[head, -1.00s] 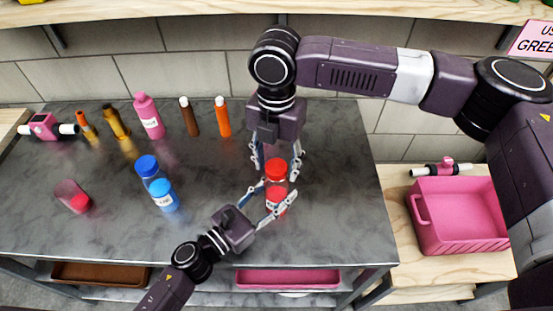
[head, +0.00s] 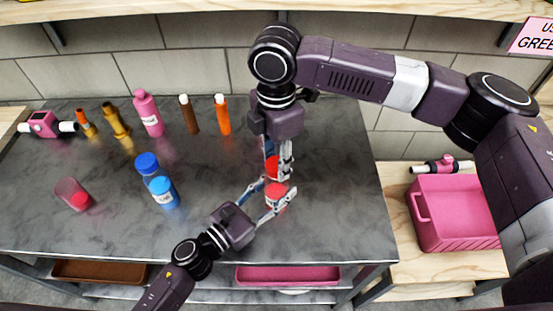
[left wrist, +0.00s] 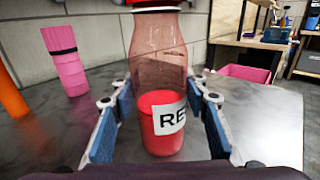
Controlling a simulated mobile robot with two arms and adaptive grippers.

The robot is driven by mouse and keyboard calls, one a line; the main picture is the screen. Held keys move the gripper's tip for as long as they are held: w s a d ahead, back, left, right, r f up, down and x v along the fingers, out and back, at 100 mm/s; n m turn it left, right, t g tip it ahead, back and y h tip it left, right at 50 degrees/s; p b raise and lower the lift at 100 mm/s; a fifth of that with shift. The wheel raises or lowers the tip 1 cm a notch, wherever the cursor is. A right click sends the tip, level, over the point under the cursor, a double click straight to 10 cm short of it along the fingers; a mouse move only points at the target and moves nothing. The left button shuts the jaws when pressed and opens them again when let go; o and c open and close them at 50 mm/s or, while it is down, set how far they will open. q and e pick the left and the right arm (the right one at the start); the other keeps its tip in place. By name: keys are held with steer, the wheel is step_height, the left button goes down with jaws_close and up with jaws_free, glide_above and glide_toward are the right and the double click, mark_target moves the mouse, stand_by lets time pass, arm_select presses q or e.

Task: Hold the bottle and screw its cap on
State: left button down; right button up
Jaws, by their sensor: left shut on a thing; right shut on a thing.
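A clear bottle with red contents and a white label (left wrist: 162,105) stands upright on the dark table; it also shows in the head view (head: 276,196). My left gripper (head: 268,190) is shut around the bottle's body, with blue pads on both sides of it in the left wrist view (left wrist: 160,110). A red cap (head: 273,168) is at the bottle's top, its lower edge just showing in the left wrist view. My right gripper (head: 278,158) comes from above and is shut on the cap, partly hiding it. Whether the cap sits fully down cannot be told.
A pink bottle (head: 148,112) and several brown and orange items line the back. A pink bin (head: 455,215) is at right.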

steer(key=m, duration=0.5)
steer(key=shift+a, duration=0.1)
steer(key=m, duration=0.5)
arm_select(q)
steer(key=shift+d, duration=0.1)
arm_select(e)
steer(key=m, duration=0.5)
steer(key=shift+m, duration=0.3)
steer(key=m, duration=0.5)
steer(key=shift+w, duration=0.1)
steer(key=o, duration=1.4)
step_height(320, 180, up, 12)
